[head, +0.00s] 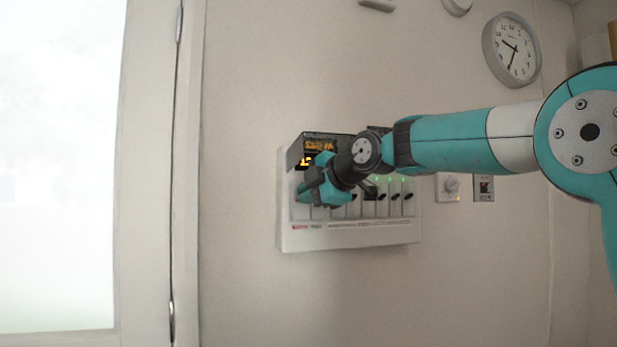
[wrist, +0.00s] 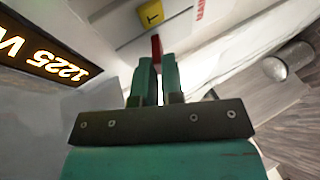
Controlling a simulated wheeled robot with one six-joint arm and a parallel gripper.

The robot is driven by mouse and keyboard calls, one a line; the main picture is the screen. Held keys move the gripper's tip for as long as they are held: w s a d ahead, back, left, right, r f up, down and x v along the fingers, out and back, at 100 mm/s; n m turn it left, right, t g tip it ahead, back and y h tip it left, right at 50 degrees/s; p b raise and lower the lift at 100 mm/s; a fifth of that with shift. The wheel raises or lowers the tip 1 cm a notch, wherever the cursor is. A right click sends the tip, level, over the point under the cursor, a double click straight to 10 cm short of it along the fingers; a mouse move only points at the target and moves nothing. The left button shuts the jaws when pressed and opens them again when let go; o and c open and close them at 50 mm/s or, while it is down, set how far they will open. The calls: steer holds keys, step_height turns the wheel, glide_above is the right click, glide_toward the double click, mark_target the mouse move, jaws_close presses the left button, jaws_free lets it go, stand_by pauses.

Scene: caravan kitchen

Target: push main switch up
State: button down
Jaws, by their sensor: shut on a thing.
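The red main switch (wrist: 156,47) shows in the wrist view just past my fingertips, below a yellow button marked T (wrist: 151,14) and beside red lettering. My gripper (wrist: 157,66) is shut on the red switch, its two teal fingers close together at it. In the head view my gripper (head: 303,194) is at the left end of the white switch panel (head: 345,238), and a little red shows by the fingertips. My gripper hides most of the switch there, so I cannot tell whether it is up or down.
A lit display (head: 322,149) juts above the panel; it reads 1225 W in the wrist view (wrist: 45,52). Several black switches (head: 395,197) sit to the right under green lights. A dial (head: 450,187) and a clock (head: 511,50) are further right. The wall below is clear.

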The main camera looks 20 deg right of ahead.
steer(key=shift+w+r+g+p, duration=0.1)
steer(key=shift+r+g+p, duration=0.05)
steer(key=shift+g+p, duration=0.45)
steer(key=c, duration=1.5)
jaws_free()
steer(key=b+v, duration=0.1)
steer(key=v, duration=1.6)
steer(key=shift+s+b, duration=0.3)
steer(key=shift+b, duration=0.05)
